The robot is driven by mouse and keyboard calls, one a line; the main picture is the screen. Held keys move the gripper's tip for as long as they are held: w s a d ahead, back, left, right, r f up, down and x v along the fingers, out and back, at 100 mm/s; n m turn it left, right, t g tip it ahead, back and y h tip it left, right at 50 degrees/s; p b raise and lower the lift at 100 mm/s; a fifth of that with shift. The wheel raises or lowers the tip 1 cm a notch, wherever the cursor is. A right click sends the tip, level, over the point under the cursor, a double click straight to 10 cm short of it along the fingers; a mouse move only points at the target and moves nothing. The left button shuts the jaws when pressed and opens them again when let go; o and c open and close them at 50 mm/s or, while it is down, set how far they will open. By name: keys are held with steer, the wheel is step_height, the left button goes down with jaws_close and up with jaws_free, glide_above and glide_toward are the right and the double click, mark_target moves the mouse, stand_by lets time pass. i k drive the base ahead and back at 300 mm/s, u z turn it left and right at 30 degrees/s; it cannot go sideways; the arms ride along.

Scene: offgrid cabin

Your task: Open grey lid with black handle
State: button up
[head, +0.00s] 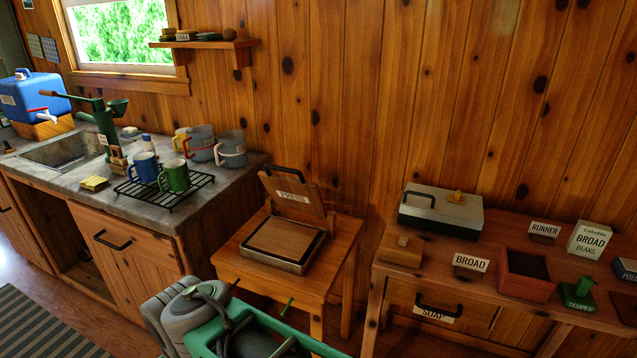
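Parts of my own body, grey and green, show at the bottom of the head view, well left of and nearer than the box. I cannot clearly make out my gripper's fingertips among them. Nothing of mine touches the lid.
A raised wooden PRESS lid (291,194) stands over a framed tray on the small table (325,262). A wooden block (401,251), BROAD sign (470,263) and reddish box (526,275) stand in front of or beside the grey box. The counter (70,180) holds mugs on a rack.

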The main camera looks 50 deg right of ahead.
mark_target(422, 201)
steer(key=u, duration=1.4)
steer(key=k, duration=1.25)
steer(key=z, duration=2)
